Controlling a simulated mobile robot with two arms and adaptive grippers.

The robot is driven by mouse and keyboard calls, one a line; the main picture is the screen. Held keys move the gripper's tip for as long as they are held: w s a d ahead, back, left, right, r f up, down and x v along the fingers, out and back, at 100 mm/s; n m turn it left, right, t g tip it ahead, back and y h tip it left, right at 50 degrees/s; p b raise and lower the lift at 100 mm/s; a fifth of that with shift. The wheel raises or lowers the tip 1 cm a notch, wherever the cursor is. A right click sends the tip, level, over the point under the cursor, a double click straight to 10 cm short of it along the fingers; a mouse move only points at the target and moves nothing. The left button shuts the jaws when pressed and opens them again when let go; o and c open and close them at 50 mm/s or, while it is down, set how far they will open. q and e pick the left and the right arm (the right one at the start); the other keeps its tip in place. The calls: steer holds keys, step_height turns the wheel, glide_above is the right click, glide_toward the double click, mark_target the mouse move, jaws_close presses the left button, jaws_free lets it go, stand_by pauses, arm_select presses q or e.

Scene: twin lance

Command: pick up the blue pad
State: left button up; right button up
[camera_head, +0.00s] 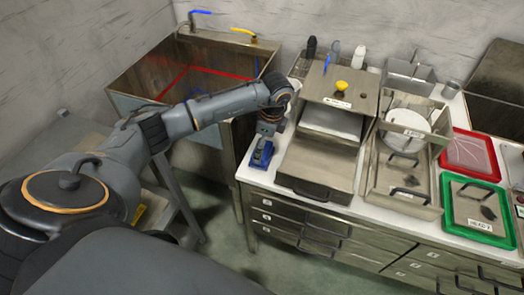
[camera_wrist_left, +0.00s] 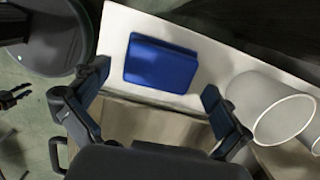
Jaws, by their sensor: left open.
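The blue pad (camera_wrist_left: 160,62) is a flat blue block lying on a white surface in the left wrist view. In the head view the blue pad (camera_head: 262,155) is at the left end of the white counter, partly hidden under my left gripper (camera_head: 265,138). My left gripper also shows in the left wrist view (camera_wrist_left: 155,84), open, with one finger on each side of the picture and the pad between and beyond them. No contact with the pad is visible. My right gripper is not in view.
A metal cabinet (camera_head: 318,168) stands just right of the pad. Pale cup-like shapes (camera_wrist_left: 265,105) are close to the right finger in the wrist view. A metal sink (camera_head: 185,68) is behind left. Red (camera_head: 494,174) and green (camera_head: 447,212) trays lie far right.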

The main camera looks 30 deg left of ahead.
arm_select(q)
steer(key=shift+a+f, duration=0.1)
steer(key=shift+f, duration=0.85)
steer(key=shift+c, duration=0.2)
steer(key=c, duration=1.1)
steer(key=shift+r, duration=0.1)
steer(key=shift+r+b, duration=0.3)
steer(key=shift+r, duration=0.25)
steer(key=s+d+r, duration=0.1)
steer(key=d+r, duration=0.3)
steer(key=s+d+r+b, duration=0.1)
steer(key=d+r, duration=0.3)
steer(key=d, duration=0.1)
steer(key=s+d+r+b, duration=0.1)
steer(key=s+d+r, duration=0.1)
steer(key=d+r, duration=0.1)
steer(key=shift+d+r, duration=0.4)
steer(key=shift+d, duration=0.35)
